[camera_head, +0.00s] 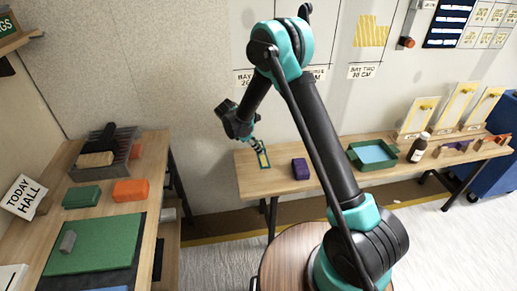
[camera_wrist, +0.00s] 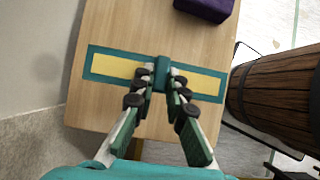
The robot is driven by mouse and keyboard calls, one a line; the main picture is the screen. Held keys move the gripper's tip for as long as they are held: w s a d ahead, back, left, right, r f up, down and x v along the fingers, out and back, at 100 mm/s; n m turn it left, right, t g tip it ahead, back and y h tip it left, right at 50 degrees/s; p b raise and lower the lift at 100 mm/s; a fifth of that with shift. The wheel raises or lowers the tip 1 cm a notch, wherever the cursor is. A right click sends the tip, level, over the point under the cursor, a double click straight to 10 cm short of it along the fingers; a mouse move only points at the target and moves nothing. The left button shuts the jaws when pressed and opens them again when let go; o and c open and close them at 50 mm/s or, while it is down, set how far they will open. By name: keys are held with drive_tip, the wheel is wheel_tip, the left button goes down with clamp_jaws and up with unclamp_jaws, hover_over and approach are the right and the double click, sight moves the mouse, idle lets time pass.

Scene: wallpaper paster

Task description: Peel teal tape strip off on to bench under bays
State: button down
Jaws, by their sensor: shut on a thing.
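The teal tape strip (camera_wrist: 107,64) has a yellow middle panel and a raised teal tab at its centre. It is over the left end of the wooden bench (camera_wrist: 115,25), below the bay labels; whether it touches the wood I cannot tell. It also shows edge-on in the head view (camera_head: 264,160). My gripper (camera_wrist: 160,76) is shut on the tab, one finger on each side, and its fingers cover part of the strip. In the head view my gripper (camera_head: 257,145) points down at the bench's left end.
A purple block (camera_head: 300,169) sits right of the strip. Farther right on the bench are a green tray (camera_head: 354,160) with blue inside and a brown bottle (camera_head: 418,148). A yellow patch (camera_head: 371,31) is on the wall above the label BAY TWO (camera_head: 366,71). A wooden barrel (camera_wrist: 280,95) stands beside the bench.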

sight(259, 168)
drive_tip(key=shift+f, duration=3.75)
drive_tip(key=shift+f, duration=0.6)
drive_tip(key=c, duration=1.5)
unclamp_jaws()
drive_tip(key=shift+o, duration=0.2)
drive_tip(key=v, duration=1.2)
drive_tip(key=shift+w+d, duration=0.1)
